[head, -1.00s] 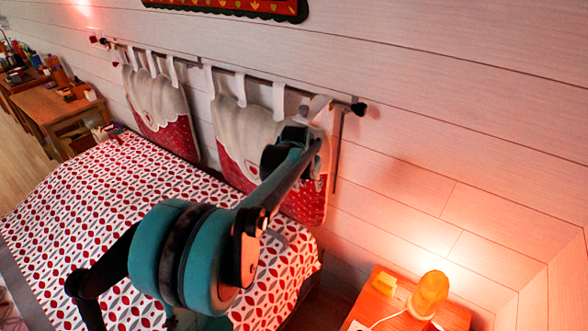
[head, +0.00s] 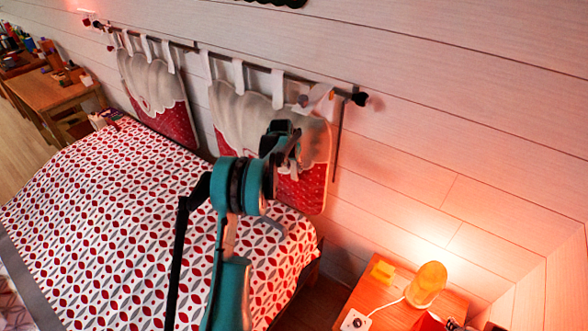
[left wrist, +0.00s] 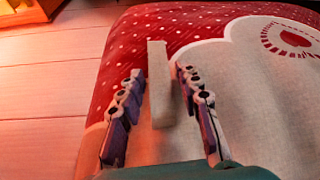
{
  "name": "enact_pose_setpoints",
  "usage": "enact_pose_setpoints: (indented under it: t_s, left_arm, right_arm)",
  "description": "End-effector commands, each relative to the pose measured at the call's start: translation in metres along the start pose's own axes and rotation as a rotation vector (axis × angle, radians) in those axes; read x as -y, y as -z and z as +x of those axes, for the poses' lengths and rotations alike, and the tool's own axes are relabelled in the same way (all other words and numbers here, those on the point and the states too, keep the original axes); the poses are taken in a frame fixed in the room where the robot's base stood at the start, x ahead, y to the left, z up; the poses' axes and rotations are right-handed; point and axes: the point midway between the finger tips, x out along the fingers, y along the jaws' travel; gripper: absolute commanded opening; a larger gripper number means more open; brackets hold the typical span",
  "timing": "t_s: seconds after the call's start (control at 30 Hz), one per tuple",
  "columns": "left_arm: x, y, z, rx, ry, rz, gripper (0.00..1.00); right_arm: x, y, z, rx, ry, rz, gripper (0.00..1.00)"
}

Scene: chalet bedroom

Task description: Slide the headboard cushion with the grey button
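Two red-and-white headboard cushions hang by white straps from a wall rail. The right cushion (head: 240,115) is partly hidden by my left arm; the left cushion (head: 150,85) hangs apart from it. My left gripper (head: 290,145) is in front of the right cushion's right half. In the left wrist view my left gripper (left wrist: 158,72) is open, with a pale strap (left wrist: 160,90) between its fingers and gaps on both sides. Behind it is a cushion (left wrist: 240,80) with white-dotted red cloth and a stitched heart. I cannot make out a grey button. My right gripper is not in view.
The rail's dark end knob (head: 361,99) is just right of the right cushion. A patterned bed (head: 110,220) stands below. A nightstand (head: 385,310) with a lit orange lamp (head: 428,283) is at lower right. The wall right of the rail is bare.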

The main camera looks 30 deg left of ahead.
Motion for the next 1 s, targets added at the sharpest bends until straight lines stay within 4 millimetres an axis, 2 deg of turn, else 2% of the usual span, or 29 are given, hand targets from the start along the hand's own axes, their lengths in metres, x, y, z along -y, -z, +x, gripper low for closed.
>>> enact_pose_setpoints:
  t_s: [0.13, 0.4, 0.43, 0.5, 0.57, 0.77, 0.87, 1.0]
  left_arm:
    - [0.0, 0.0, 0.012, 0.0, 0.0, 0.0, 0.34]
    - [0.0, 0.0, 0.014, 0.0, 0.0, 0.0, 0.34]
    - [0.0, 0.0, 0.014, 0.0, 0.0, 0.0, 0.32]
    - [0.0, 0.0, 0.014, 0.0, 0.0, 0.0, 0.13]
    - [0.0, 0.0, 0.014, 0.0, 0.0, 0.0, 0.0]
    - [0.001, 0.0, 0.014, 0.0, 0.0, 0.0, 0.0]
    - [0.013, 0.002, 0.015, 0.0, 0.002, -0.002, 0.0]
    - [0.043, 0.008, 0.017, 0.0, 0.003, -0.004, 0.0]
  right_arm:
    - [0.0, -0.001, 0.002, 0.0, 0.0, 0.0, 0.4]
    - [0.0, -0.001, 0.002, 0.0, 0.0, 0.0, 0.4]
    - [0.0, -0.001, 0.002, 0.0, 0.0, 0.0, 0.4]
    - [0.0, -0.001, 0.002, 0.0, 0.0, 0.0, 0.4]
    - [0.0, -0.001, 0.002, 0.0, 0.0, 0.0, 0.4]
    - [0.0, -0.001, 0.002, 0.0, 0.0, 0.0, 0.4]
    - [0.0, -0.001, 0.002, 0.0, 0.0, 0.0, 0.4]
    - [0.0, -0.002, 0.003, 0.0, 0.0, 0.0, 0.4]
